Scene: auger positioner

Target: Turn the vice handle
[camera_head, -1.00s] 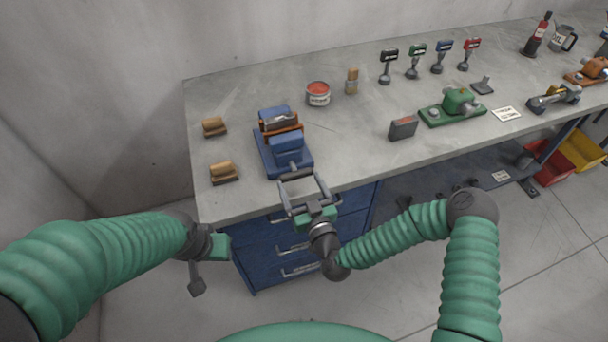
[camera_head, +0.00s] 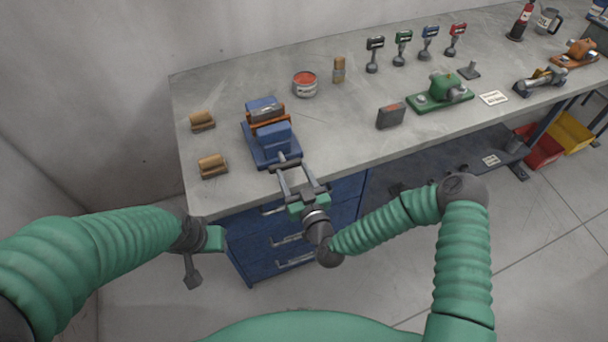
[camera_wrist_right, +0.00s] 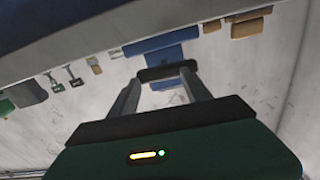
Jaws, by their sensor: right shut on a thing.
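The blue vice (camera_head: 275,137) with an orange-brown piece (camera_head: 268,121) in its jaws sits near the bench's front left edge. Its dark handle bar (camera_wrist_right: 167,72) shows in the right wrist view, lying crosswise at the tips of my right gripper's fingers. My right gripper (camera_head: 291,165) is at the front of the vice, shut on the handle, with its two fingers at the bar's ends. In the head view the fingers partly hide the handle. My left gripper (camera_head: 198,262) hangs empty in front of the bench's left end; its finger opening cannot be made out.
Two wooden brushes or blocks (camera_head: 211,165) lie left of the vice. A red-topped can (camera_head: 305,84) stands behind it, and a dark grey box (camera_head: 391,116) and a green device (camera_head: 440,93) sit to the right. Blue drawers (camera_head: 291,240) are below the bench edge.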

